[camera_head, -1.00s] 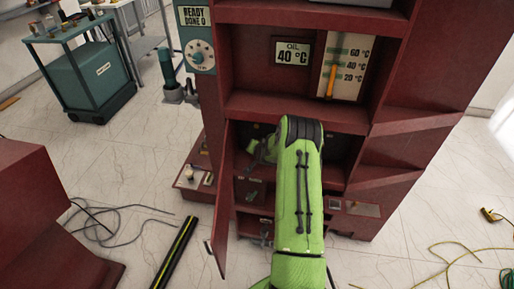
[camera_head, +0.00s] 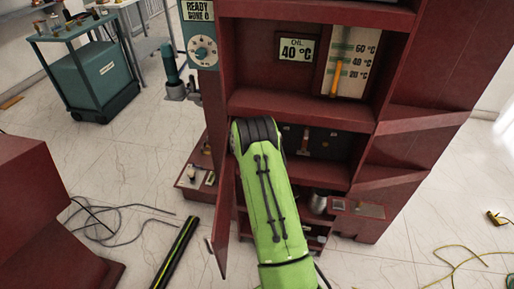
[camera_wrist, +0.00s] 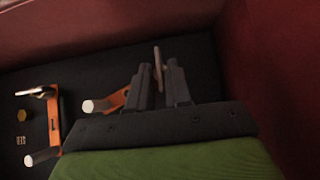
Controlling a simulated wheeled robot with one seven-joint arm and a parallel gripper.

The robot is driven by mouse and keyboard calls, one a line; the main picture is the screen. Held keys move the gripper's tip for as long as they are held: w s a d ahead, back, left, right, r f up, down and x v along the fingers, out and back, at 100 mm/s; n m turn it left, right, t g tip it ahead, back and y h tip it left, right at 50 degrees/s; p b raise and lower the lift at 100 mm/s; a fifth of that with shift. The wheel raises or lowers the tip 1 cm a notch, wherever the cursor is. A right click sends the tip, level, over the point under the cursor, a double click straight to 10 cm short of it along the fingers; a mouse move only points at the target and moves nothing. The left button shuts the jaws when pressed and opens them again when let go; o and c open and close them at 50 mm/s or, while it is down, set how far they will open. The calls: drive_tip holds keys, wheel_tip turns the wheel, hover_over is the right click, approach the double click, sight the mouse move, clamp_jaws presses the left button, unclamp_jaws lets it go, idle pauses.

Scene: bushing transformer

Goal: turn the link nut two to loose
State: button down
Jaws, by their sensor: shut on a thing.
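In the wrist view a thin, pale wing-shaped nut (camera_wrist: 157,55) sits between the two fingers of my gripper (camera_wrist: 159,68). The fingers are shut on it, and it stands on the end of an orange link (camera_wrist: 118,99) with a white round post at its other end. A second orange link (camera_wrist: 54,127) lies to the left, with a similar pale nut (camera_wrist: 36,92) at its upper end. No number is readable on either nut. In the head view my green arm hides the gripper and the nut it holds.
Dark red walls (camera_wrist: 262,60) close in at the right and top of the wrist view. The red cabinet (camera_head: 403,150) has an open door (camera_head: 224,215) just left of my arm. A black bar (camera_head: 176,252) and cables lie on the floor.

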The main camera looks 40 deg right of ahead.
drive_tip(key=shift+f, duration=0.15)
drive_tip(key=c, duration=1.3)
unclamp_jaws()
drive_tip(key=p+v, duration=0.1)
drive_tip(key=v, duration=1.1)
drive_tip(key=shift+a+p, duration=0.1)
drive_tip(key=shift+p, duration=0.3)
